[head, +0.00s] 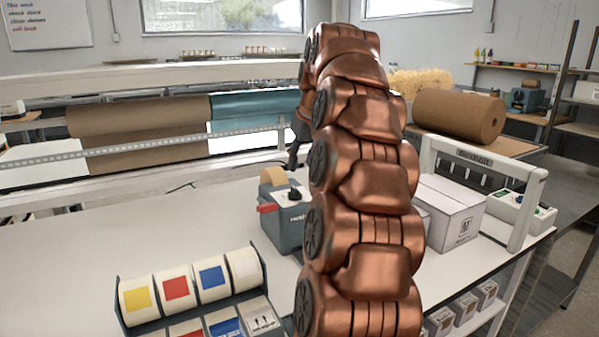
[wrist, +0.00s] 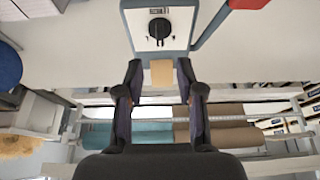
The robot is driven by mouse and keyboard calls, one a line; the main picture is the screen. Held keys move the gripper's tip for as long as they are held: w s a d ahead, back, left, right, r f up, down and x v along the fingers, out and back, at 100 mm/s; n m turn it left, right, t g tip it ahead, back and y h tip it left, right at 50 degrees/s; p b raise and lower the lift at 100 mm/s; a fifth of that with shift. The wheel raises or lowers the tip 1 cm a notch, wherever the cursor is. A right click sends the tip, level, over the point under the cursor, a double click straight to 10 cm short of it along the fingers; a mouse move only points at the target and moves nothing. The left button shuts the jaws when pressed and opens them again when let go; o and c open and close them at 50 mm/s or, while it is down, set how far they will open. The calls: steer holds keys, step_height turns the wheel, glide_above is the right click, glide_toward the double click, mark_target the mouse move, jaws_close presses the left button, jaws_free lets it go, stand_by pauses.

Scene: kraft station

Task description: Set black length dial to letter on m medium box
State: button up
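The black length dial (head: 295,195) is a round knob on the pale top panel of a grey tape dispenser (head: 288,236) on the white table. The dial also shows in the wrist view (wrist: 159,28), beyond my fingertips, with small marks beside it too fine to read. A tan tape piece (wrist: 161,73) shows between the fingers in that view. My gripper (wrist: 159,66) is open and empty, apart from the dial. In the head view my arm hides most of it; a dark part shows above and behind the dispenser.
A red lever (head: 268,208) sticks out of the dispenser's left side. A rack of coloured label rolls (head: 190,290) stands at the front left. A white frame (head: 525,205) stands around the box area. The table's left part is clear.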

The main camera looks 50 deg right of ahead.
steer(key=shift+v, duration=1.55)
